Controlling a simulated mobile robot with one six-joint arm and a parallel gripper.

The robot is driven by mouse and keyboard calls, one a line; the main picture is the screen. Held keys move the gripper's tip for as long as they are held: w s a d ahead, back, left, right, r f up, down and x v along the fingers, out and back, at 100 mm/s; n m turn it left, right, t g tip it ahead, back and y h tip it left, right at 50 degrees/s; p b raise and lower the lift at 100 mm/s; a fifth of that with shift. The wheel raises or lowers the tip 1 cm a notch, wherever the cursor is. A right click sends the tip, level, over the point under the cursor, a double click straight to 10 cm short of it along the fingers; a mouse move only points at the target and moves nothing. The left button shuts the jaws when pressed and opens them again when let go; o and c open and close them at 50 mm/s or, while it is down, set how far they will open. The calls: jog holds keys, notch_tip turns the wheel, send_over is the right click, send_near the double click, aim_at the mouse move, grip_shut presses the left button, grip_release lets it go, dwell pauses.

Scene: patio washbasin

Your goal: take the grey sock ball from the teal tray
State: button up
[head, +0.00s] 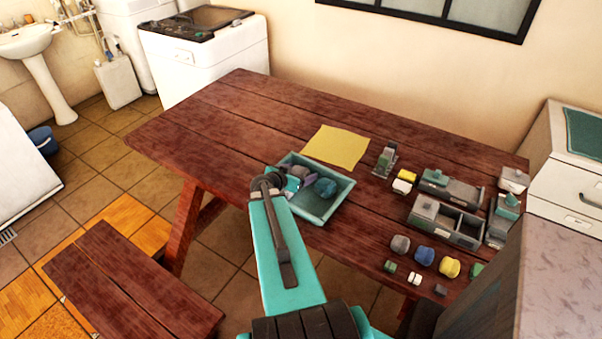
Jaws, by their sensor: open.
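The teal tray (336,203) sits on the wooden table, near its front edge. Several rounded bundles lie in it, in grey, purplish and teal tones. A greyish one (299,171) lies toward the back of the tray, partly hidden by my arm; I cannot tell for certain that it is the grey sock ball. My gripper (293,184) is over the left part of the tray, open, mostly hidden behind my wrist. I cannot tell whether its fingers touch a bundle.
A yellow cloth (337,147) lies behind the tray. Grey compartment boxes (446,221) stand to the right. Another grey bundle (400,244), a blue one (425,256) and a yellow one (450,267) lie at front right. The table's left part is clear. A bench (130,285) stands at front left.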

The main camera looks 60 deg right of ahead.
aim_at(299, 170)
jog(key=c, duration=1.1)
jog(key=shift+r, duration=0.2)
jog(key=shift+r+b, duration=1.35)
jog(key=shift+r, duration=3.5)
